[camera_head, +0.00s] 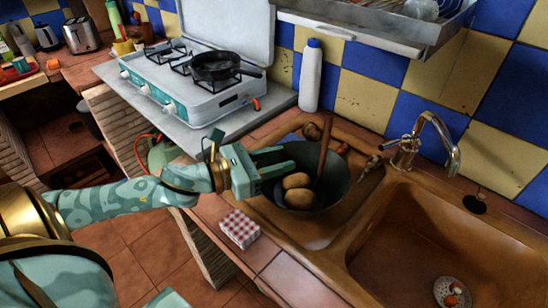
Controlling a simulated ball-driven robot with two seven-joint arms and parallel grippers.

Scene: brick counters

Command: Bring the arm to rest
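My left arm reaches in from the left, and its teal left gripper (286,163) is at the left rim of a dark bowl (335,186). Its two fingers are apart and point right over the bowl's edge. I see nothing between the fingers, and I cannot tell whether they touch the rim. The bowl holds brown round items (297,181), like potatoes or eggs, and a wooden utensil (323,150) stands tilted in it. The bowl sits in the left part of the brown sink (262,222). My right gripper is not in view.
A checkered red-and-white box (240,228) lies on the counter's front edge below the gripper. A camping stove (196,105) with a black pan (215,66) is behind. A white bottle (310,78) and a brass faucet (432,140) stand along the wall. The right basin (400,255) is mostly empty.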

